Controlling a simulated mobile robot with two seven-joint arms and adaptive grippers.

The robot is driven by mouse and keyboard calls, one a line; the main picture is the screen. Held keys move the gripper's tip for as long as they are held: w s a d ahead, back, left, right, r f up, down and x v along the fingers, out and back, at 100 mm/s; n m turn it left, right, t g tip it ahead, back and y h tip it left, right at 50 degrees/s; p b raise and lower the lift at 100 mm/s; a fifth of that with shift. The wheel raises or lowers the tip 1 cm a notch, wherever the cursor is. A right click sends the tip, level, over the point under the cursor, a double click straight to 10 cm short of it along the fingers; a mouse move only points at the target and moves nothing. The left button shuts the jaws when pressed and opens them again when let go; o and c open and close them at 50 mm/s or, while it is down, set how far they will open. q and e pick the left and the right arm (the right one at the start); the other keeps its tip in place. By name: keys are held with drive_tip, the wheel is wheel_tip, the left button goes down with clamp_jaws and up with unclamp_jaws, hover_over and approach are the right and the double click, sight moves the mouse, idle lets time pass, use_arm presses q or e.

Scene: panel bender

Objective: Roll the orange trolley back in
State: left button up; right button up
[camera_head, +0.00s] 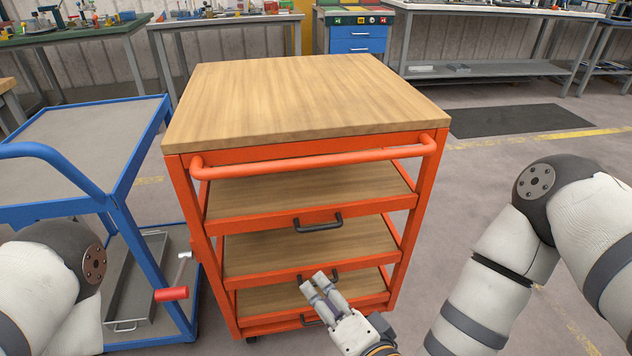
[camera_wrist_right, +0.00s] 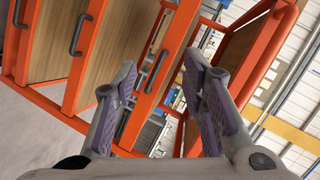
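The orange trolley (camera_head: 300,154) stands upright in the middle of the head view, with a wooden top, several wooden tiers below and a round orange push bar across its near side. Dark pull handles (camera_head: 318,222) sit on the front edges of its tiers. My right gripper (camera_head: 318,283) is low in front of the trolley, near the lower handles. In the right wrist view its fingers (camera_wrist_right: 163,78) are apart, with a dark handle (camera_wrist_right: 154,70) seen between them; I cannot tell whether they touch it. My left arm shows at lower left, but its gripper is out of view.
A blue cart (camera_head: 122,212) stands close at the left, with a red-handled hammer (camera_head: 172,294) and a grey tray (camera_head: 138,282) low on it. Workbenches (camera_head: 490,10) and a blue drawer cabinet (camera_head: 357,36) line the back. A dark mat (camera_head: 520,120) lies on open floor at the right.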

sight(323, 166)
drive_tip(key=w+d+r+m+t+h, duration=0.25)
drive_tip(key=w+r+m+t, duration=0.5)
drive_tip(key=r, duration=0.45)
drive_tip(key=shift+n+g+h, duration=0.25)
drive_tip(key=shift+h, duration=0.1)
drive_tip(key=x, duration=1)
drive_tip(key=shift+w+a+r+b, duration=0.1)
drive_tip(key=shift+w+r+b, duration=0.2)
drive_tip(key=shift+b, duration=0.1)
drive_tip(key=shift+w+a, duration=0.15)
drive_tip(key=shift+w, duration=0.45)
clamp_jaws()
